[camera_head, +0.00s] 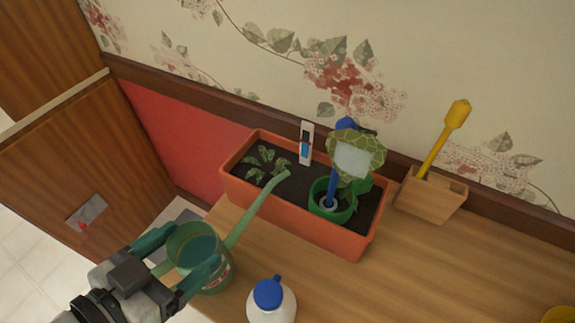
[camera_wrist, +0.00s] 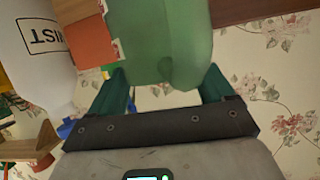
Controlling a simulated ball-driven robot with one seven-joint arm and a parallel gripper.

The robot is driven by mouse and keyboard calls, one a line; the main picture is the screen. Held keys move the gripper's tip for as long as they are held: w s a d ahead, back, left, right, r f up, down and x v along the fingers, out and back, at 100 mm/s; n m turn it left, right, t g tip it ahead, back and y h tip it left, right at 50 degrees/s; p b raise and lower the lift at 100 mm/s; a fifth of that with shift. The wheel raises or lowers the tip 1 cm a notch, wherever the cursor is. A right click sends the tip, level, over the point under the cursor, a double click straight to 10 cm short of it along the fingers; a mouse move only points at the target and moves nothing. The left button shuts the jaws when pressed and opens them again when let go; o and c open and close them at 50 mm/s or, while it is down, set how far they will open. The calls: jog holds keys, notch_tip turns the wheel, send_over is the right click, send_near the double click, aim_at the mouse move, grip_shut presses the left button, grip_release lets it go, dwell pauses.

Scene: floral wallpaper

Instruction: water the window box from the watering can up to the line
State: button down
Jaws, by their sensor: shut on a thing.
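The green watering can (camera_head: 215,272) is held in my gripper (camera_head: 192,248), whose fingers sit on either side of it. Bluish water shows in its open top. Its spout reaches right, and the tip is over the near left part of the orange window box (camera_head: 300,226); I see no stream. The box holds dark soil and leafy seedlings (camera_head: 262,165). A white gauge strip (camera_head: 306,143) with a blue section stands at its back; its line is too small to read. In the wrist view the can (camera_wrist: 165,40) fills the space between the fingertips (camera_wrist: 165,88).
A green pot (camera_head: 332,212) with a blue stake and leafy, pale-panelled top stands in the box's right half. A white bottle with blue cap (camera_head: 270,296) stands near the front. A wooden holder with a yellow tool (camera_head: 430,195) is at right. The right tabletop is mostly clear.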

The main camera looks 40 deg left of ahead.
notch_tip(320, 180, up, 5)
jog(key=p, duration=0.2)
jog(key=shift+p, duration=0.4)
jog(key=shift+f, duration=0.1)
dwell(0.6)
